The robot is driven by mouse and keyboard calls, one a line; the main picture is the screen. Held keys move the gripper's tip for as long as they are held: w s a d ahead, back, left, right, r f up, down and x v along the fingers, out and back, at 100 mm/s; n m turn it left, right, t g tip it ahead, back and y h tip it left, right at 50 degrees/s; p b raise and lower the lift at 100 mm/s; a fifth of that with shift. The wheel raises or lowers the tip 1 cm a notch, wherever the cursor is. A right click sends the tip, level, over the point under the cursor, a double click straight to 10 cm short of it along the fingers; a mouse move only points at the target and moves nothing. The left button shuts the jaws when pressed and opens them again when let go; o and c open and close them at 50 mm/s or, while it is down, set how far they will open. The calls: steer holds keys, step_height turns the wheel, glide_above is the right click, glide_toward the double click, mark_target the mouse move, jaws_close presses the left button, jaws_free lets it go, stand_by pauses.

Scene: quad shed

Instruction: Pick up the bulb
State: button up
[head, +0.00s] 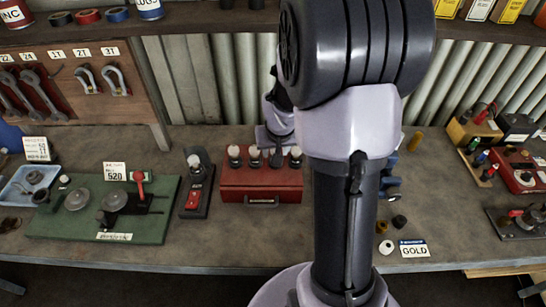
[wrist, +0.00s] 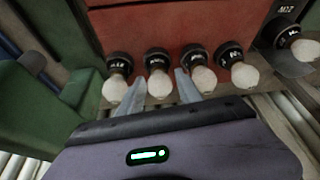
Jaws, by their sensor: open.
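Several pale round bulbs with dark labelled collars stand in a row on a red box (head: 262,184). One of them, second from the left in the wrist view (wrist: 160,84), sits between the spread fingers of my gripper (wrist: 163,82). The fingers are open and I cannot tell if they touch it. Its neighbours are a bulb on the left (wrist: 116,89) and a bulb on the right (wrist: 204,79). Another bulb stands on a black stand (head: 196,190) left of the red box. My fingertips are not clear in the head view.
A green board (head: 150,222) with dials and a red-knobbed lever lies to the left. A GOLD card (head: 414,248) and small rings lie right of my arm. Red and black instruments stand at far right. The bench front before the red box is clear.

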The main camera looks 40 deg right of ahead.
steer(key=shift+r, duration=0.1)
jaws_close()
